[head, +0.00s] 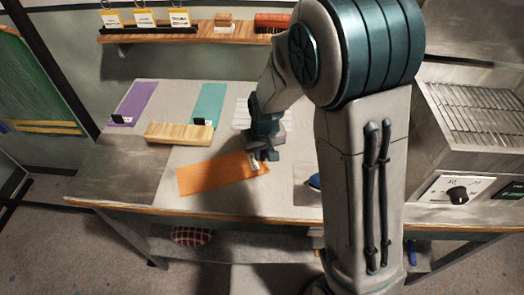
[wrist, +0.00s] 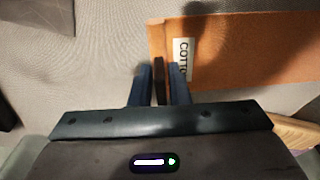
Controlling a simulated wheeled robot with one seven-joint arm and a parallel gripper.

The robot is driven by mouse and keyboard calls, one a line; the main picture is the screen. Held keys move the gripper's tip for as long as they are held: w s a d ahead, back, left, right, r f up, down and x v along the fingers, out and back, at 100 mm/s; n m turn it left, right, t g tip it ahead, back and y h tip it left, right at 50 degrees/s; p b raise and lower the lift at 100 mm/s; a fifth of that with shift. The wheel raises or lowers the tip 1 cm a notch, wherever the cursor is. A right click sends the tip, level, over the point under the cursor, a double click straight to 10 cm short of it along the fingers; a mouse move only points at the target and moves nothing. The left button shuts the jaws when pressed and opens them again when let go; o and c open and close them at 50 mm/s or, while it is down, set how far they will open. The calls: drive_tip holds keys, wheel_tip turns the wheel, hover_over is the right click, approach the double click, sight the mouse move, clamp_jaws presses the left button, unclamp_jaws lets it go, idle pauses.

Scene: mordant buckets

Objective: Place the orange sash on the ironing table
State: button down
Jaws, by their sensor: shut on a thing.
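The orange sash (head: 212,176) is a flat strip in the middle of the table (head: 150,95), on or just above its pale surface; I cannot tell if all of it touches. In the wrist view the sash (wrist: 250,50) extends right from my fingers, with a white lettered label (wrist: 183,59) near its end. My gripper (head: 262,158) is at the sash's right end. In the wrist view my gripper (wrist: 159,85) is shut on a narrow dark brown piece at that end. My arm hides part of the table to the right.
A purple strip (head: 135,102) and a teal strip (head: 209,104) lie at the back, each with a black piece at its near end. A wooden block (head: 180,134) lies just behind the sash. A grill-topped unit with a knob (head: 457,194) stands right. A shelf (head: 200,36) runs behind.

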drive_tip(key=c, duration=1.4)
unclamp_jaws()
wheel_tip(320, 180, up, 12)
drive_tip(key=s, duration=0.2)
drive_tip(key=s+d+r+m, duration=0.1)
drive_tip(key=s+d, duration=0.4)
drive_tip(key=s+d+r+m+t, duration=0.1)
drive_tip(key=s+d+r, duration=0.1)
drive_tip(key=s+d, duration=0.2)
drive_tip(key=s+d+r+m, duration=0.1)
drive_tip(key=s+d, duration=0.4)
drive_tip(key=s, duration=0.1)
drive_tip(key=shift+s+d+r+m+h+b, duration=0.25)
drive_tip(key=shift+s+d+m+h+b, duration=0.05)
drive_tip(key=shift+s+d, duration=0.1)
